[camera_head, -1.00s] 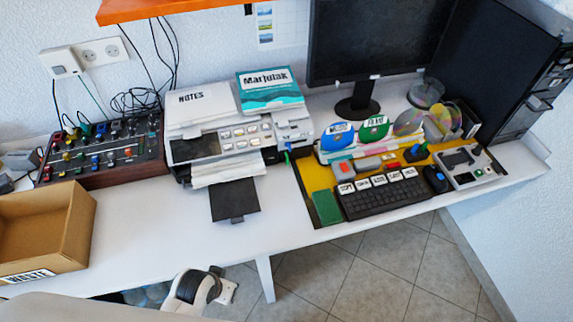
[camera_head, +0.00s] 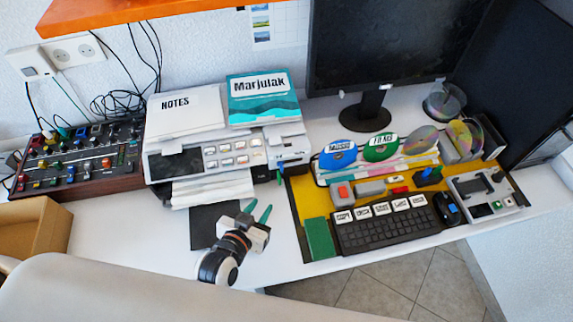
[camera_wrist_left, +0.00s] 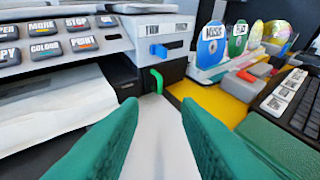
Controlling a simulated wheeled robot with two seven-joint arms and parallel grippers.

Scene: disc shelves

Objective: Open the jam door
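The printer (camera_head: 158,166) stands on the white desk with papers and books on top. At its right front corner is a small green hooked handle, clear in the left wrist view (camera_wrist_left: 157,78), on a dark and grey panel below a blue slider (camera_wrist_left: 158,51). I cannot read any jam label; the door looks shut. My left gripper (camera_head: 258,211) is over the desk in front of this corner. Its two green fingers are apart, with nothing between them, and point towards the handle without touching it (camera_wrist_left: 160,125). My right gripper is not in view.
A black tray (camera_head: 208,232) lies in front of the printer. A keyboard (camera_head: 385,228), a green pad (camera_head: 319,239) and discs (camera_head: 380,146) are on the right. A mixer (camera_head: 80,160) and a cardboard box (camera_head: 45,225) are on the left.

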